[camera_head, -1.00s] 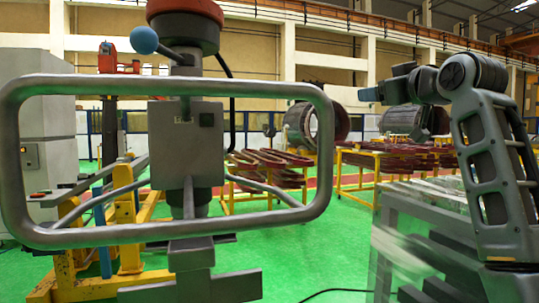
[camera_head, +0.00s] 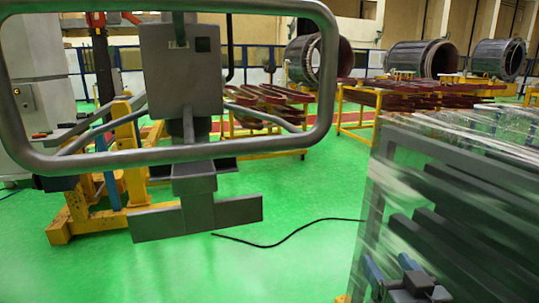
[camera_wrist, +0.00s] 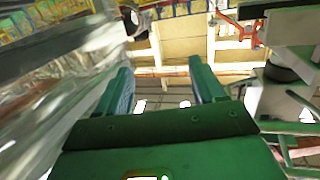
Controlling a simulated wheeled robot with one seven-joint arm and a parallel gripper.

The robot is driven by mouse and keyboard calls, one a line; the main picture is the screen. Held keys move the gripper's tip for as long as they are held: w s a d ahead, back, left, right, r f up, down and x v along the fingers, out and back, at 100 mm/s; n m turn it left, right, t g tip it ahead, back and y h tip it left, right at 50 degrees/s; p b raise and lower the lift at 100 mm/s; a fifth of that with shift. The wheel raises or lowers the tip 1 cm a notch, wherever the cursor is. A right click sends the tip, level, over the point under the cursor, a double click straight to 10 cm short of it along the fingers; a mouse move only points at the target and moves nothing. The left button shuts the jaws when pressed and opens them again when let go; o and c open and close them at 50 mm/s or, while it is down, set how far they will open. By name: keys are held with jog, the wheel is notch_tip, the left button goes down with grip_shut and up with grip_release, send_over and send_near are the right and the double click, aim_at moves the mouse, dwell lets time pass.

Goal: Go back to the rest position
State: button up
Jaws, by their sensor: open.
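My gripper (camera_head: 388,264) shows at the bottom right of the head view, in front of a grey rack behind clear film. Its two blue fingers point up and stand apart with nothing between them. In the wrist view my gripper (camera_wrist: 160,70) has its two green-blue fingers spread, with only the far wall and roof beams between them. The rest of my arm is out of the head view.
The film-covered rack (camera_head: 440,190) fills the right side. A grey tubular frame (camera_head: 325,90) with a hanging box (camera_head: 180,70) and metal plates stands close at left. Yellow stands (camera_head: 345,110) carry red coils behind.

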jog(key=s+f+g+h, duration=0.1)
jog(key=s+f, duration=0.3)
jog(key=s, duration=0.8)
jog(key=s+f, duration=0.5)
jog(key=s, duration=0.7)
jog(key=s+r, duration=0.3)
jog(key=s, duration=0.6)
jog(key=s+r+g, duration=0.1)
jog(key=s+r, duration=0.1)
jog(key=s, duration=0.8)
jog(key=shift+a+r, duration=0.4)
jog(key=shift+a, duration=0.05)
jog(key=shift+c, duration=0.4)
